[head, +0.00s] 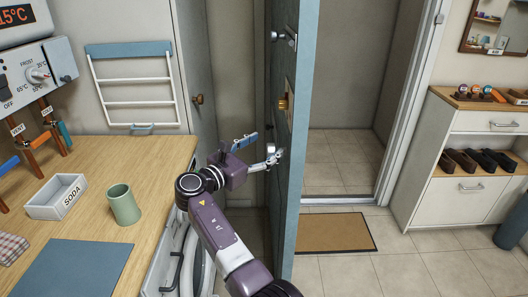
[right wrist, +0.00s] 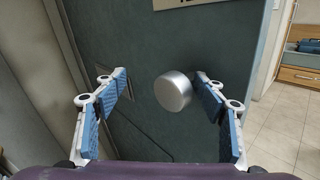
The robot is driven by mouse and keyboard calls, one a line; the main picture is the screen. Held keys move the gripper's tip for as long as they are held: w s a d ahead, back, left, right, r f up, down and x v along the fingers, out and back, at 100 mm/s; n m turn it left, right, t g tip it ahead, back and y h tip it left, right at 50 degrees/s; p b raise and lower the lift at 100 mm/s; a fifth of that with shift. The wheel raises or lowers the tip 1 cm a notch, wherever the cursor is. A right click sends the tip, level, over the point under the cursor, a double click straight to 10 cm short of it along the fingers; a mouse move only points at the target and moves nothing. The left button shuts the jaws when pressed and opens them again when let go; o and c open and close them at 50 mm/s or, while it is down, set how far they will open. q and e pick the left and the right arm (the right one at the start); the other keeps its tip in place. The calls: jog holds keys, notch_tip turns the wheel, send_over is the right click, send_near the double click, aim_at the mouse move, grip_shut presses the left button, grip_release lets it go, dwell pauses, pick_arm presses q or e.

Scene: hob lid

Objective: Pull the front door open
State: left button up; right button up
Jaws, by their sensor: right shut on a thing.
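The front door (head: 304,120) is a blue-grey panel standing open, its edge towards me in the head view. Beyond it the doorway shows a tiled floor. A round silver knob (right wrist: 173,92) sticks out from the door's face, between the blue finger pads of my right gripper (right wrist: 163,88). In the head view my right gripper (head: 266,148) is at the left face of the door, shut on the knob. The finger tips partly hide the knob there. My left gripper is not in view.
A wooden counter (head: 165,185) with a green cup (head: 123,204) and a SODA box (head: 57,197) stands left of my arm. A brown doormat (head: 335,233) lies before the doorway. A white shoe cabinet (head: 455,205) stands right. Tiled floor between is clear.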

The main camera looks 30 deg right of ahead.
notch_tip(320, 180, up, 8)
jog(key=shift+r, duration=0.25)
dwell(0.5)
